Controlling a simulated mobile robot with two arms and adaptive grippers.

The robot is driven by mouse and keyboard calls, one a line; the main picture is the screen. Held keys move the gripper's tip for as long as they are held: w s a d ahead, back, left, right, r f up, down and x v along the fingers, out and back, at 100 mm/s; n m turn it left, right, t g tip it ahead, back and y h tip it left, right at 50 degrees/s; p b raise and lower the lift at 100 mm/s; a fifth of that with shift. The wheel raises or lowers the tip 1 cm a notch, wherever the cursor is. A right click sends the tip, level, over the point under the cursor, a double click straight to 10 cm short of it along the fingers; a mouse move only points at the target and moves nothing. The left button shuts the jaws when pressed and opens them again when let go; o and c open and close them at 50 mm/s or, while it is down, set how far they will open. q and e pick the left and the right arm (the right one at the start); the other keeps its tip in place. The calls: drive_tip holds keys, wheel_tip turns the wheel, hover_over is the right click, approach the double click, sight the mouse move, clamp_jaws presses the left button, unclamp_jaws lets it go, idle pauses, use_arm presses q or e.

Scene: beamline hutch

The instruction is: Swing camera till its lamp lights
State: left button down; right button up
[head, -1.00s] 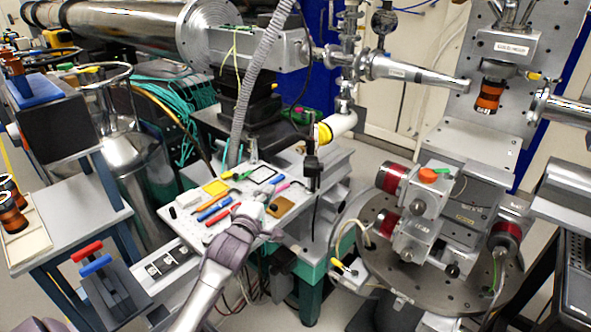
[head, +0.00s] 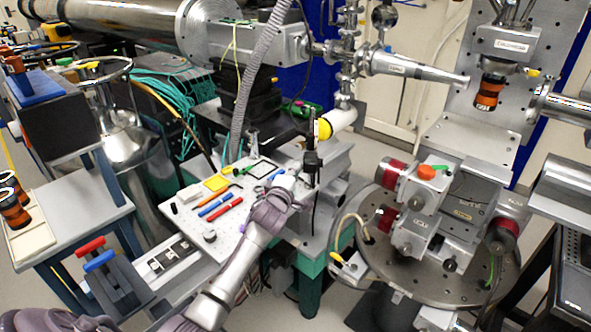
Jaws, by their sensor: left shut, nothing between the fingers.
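My left gripper (head: 298,201) is shut and empty, above the right part of the white perforated board. Its tips are close to a slim dark post (head: 311,160) with a small black body at its top; I cannot tell whether they touch. I cannot tell for sure which of these is the camera. No lit lamp can be made out. My right gripper is not in view.
The white board (head: 184,226) carries red and blue pens, a yellow pad and a black frame. A white cylinder with a yellow ring (head: 324,129) juts out behind the post. A round stage (head: 376,255) with motors stands right. Beam pipes cross the back.

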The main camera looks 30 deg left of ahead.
use_arm(q)
drive_tip(key=shift+w+d, duration=0.2)
drive_tip(key=shift+d, duration=0.6)
drive_tip(key=shift+a, duration=0.1)
